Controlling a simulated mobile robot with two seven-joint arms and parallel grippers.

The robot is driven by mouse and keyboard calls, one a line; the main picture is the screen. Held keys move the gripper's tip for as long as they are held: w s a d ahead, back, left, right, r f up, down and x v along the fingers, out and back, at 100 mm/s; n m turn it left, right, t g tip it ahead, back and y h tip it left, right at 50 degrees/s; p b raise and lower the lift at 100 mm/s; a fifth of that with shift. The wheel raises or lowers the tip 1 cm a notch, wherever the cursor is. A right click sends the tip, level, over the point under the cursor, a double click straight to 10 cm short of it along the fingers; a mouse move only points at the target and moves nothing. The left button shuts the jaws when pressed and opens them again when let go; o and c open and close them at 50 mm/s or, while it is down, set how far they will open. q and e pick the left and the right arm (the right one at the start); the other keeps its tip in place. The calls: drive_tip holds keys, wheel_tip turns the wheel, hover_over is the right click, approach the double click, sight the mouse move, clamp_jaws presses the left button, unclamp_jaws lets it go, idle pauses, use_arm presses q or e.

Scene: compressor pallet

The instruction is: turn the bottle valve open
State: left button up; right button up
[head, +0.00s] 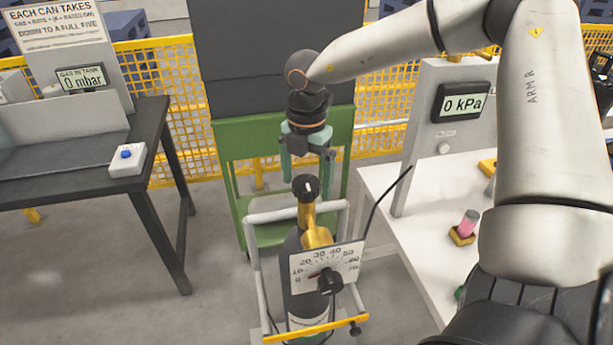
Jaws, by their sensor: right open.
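The bottle valve is a black round knob (306,187) with a light mark on top, above a brass fitting (315,232). The dark gas bottle (296,262) stands upright in a trolley frame (250,250). A gauge plate (327,268) with a dial numbered from 0 to 70 and a black knob sits in front of the bottle; its red pointer is near the low end. My right gripper (306,172) points down just above the valve knob, its two greenish fingers open and apart. I cannot tell whether they touch the knob. My left gripper is not in view.
A white table (415,225) at the right holds a panel reading 0 kPa (464,102) and a pink cylinder (467,223).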

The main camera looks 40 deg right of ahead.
drive_tip(key=c, duration=1.4)
